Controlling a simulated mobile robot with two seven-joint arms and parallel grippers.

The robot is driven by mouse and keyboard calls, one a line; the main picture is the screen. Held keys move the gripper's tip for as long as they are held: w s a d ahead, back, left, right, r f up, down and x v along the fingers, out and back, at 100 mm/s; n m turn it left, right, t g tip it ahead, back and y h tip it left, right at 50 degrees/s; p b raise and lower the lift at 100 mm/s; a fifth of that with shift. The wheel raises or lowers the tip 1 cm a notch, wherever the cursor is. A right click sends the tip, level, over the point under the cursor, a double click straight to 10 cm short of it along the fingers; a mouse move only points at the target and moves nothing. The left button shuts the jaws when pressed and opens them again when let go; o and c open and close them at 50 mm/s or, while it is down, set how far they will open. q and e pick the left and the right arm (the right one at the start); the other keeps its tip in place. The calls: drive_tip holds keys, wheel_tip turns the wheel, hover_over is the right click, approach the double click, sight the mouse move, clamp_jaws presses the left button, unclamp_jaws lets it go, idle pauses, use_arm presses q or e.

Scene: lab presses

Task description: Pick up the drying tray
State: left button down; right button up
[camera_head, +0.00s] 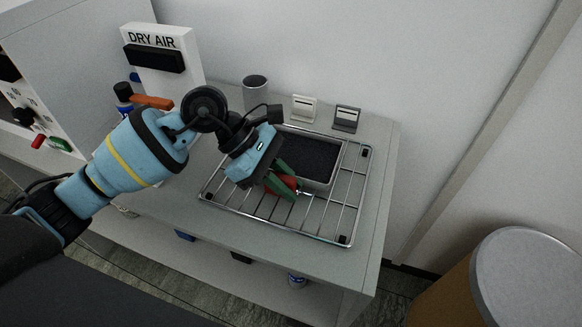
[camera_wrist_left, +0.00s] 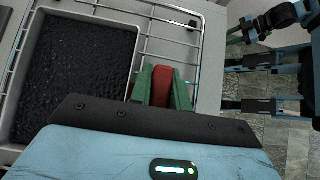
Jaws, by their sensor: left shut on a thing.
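The drying tray (camera_head: 338,164) is a shallow grey rectangular pan filled with dark granules, sitting at the wire rack on the bench. In the left wrist view its rim (camera_wrist_left: 22,76) shows at the left. My left gripper (camera_head: 284,188) has green fingers and is beside the tray's near-left side, over the rack. The gripper is shut on a red piece (camera_wrist_left: 162,86), which sits between the fingers in the left wrist view. Whether this red piece is joined to the tray is hidden by the gripper.
The wire rack (camera_head: 345,222) lies on the grey bench (camera_head: 384,190). A grey cup (camera_head: 255,92) and two small holders (camera_head: 304,108) stand behind. A DRY AIR unit (camera_head: 160,55) is at back left. A large drum (camera_head: 530,275) stands at lower right.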

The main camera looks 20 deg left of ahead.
use_arm(q)
drive_tip(key=shift+r, duration=0.1)
drive_tip(key=shift+r, duration=0.5)
wheel_tip(320, 180, up, 2)
drive_tip(key=shift+r, duration=0.1)
drive_tip(key=s+a+b, duration=0.1)
drive_tip(key=s+a, duration=0.2)
drive_tip(key=s, duration=0.4)
drive_tip(key=s+a+r+b, duration=0.1)
drive_tip(key=s+a+b, duration=0.1)
drive_tip(key=s, duration=0.6)
drive_tip(key=shift+a+r, duration=0.3)
drive_tip(key=shift+a, duration=0.1)
